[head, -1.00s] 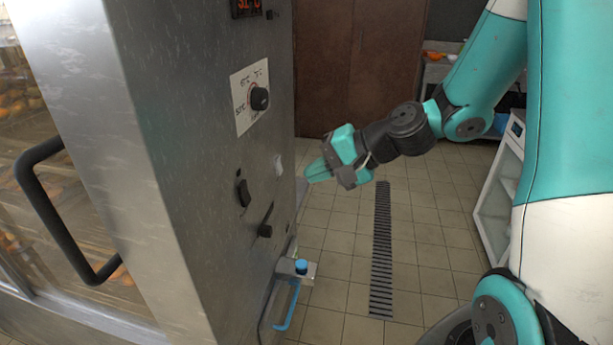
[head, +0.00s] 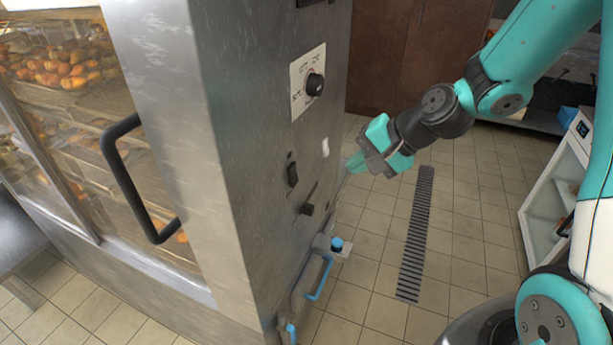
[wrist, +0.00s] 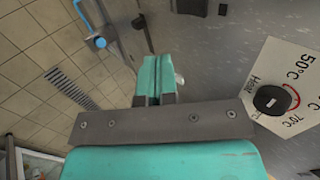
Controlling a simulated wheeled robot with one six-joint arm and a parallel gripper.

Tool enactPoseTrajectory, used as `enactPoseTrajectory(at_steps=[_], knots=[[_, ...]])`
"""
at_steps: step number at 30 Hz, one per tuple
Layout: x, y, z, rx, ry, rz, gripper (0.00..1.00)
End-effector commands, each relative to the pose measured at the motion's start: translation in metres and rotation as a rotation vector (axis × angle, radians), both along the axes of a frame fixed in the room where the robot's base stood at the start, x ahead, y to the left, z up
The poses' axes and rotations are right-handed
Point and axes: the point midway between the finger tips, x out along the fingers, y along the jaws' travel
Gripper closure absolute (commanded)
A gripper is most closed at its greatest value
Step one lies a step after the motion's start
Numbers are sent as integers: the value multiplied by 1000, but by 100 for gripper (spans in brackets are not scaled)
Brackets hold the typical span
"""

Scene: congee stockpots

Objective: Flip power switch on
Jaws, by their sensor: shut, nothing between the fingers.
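A black rocker switch (head: 292,174) sits on the metal cabinet's side panel (head: 262,130); it also shows at the top edge of the wrist view (wrist: 192,7). A small white switch (head: 326,147) is further back on the same panel. In the wrist view the white piece (wrist: 180,80) is partly hidden beside my fingers. Which one is the power switch I cannot tell; no label is legible. My gripper (head: 357,163) is shut and empty, just right of the white switch in the head view. Its closed fingers show in the wrist view (wrist: 158,66). Contact with the panel cannot be made out.
A dial (head: 315,84) with temperature marks is above the switches, and a black lever knob (head: 307,209) below. A blue-handled pipe (head: 319,279) and blue knob (head: 337,243) are low down. A glass door handle (head: 135,180) juts out left.

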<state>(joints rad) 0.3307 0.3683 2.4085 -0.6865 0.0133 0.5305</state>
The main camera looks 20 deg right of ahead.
Motion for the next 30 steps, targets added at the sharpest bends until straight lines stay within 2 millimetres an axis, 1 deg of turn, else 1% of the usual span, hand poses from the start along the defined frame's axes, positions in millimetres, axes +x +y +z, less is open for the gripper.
enactPoseTrajectory(at_steps=[4,7,19,20,24,30], knots=[[3,4,-5,1,1,1,100],[9,11,-14,1,3,3,100],[46,54,-74,2,3,3,100],[51,59,-71,0,-1,5,100],[63,73,-73,1,-1,3,100],[71,81,-77,1,-1,0,100]])
